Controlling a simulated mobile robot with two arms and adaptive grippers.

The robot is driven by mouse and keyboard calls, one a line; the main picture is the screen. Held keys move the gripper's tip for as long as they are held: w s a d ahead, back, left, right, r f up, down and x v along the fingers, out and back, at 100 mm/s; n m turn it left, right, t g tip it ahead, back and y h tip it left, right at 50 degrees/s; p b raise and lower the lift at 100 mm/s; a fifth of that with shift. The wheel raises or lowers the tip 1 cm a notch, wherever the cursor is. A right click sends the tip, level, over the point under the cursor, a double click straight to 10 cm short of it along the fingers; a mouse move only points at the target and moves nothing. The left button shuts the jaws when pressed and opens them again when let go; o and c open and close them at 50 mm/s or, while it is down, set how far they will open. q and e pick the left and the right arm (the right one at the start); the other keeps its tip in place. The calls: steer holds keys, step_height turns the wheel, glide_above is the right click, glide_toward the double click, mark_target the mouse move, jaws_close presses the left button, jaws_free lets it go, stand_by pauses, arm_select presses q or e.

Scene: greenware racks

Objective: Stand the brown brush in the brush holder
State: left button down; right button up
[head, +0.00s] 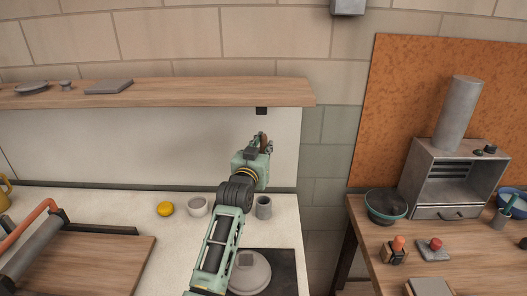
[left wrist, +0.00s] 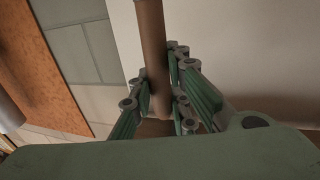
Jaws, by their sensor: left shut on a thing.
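My left gripper (head: 262,146) is raised above the white counter, in front of the pale wall panel and below the shelf's right end. It is shut on the brown brush (left wrist: 152,45), a brown shaft that stands between the green fingers in the left wrist view. In the head view the brush is mostly hidden by the gripper. A small grey cup (head: 264,208), perhaps the brush holder, stands on the counter below the gripper, just right of my arm. My right gripper is not in view.
A white bowl (head: 197,207) and a yellow round thing (head: 165,209) stand left of my arm. A pale dome-shaped thing (head: 250,273) sits on a dark surface in front. The wooden shelf (head: 190,93) overhangs the counter. A gap separates counter and wooden table (head: 365,225).

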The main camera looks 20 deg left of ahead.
arm_select(q)
steer(key=shift+s+f, duration=0.2)
steer(key=shift+s+f+b, duration=0.1)
steer(key=shift+f+b, duration=0.05)
steer(key=shift+b, duration=0.25)
steer(key=shift+f+b, duration=0.65)
steer(key=shift+f, duration=0.05)
step_height(320, 180, down, 2)
steer(key=shift+f+b, duration=0.1)
steer(key=shift+b, duration=0.9)
steer(key=shift+f+b, duration=1.45)
steer(key=shift+f, duration=0.45)
steer(key=shift+f+b, duration=0.75)
steer(key=shift+f, duration=1)
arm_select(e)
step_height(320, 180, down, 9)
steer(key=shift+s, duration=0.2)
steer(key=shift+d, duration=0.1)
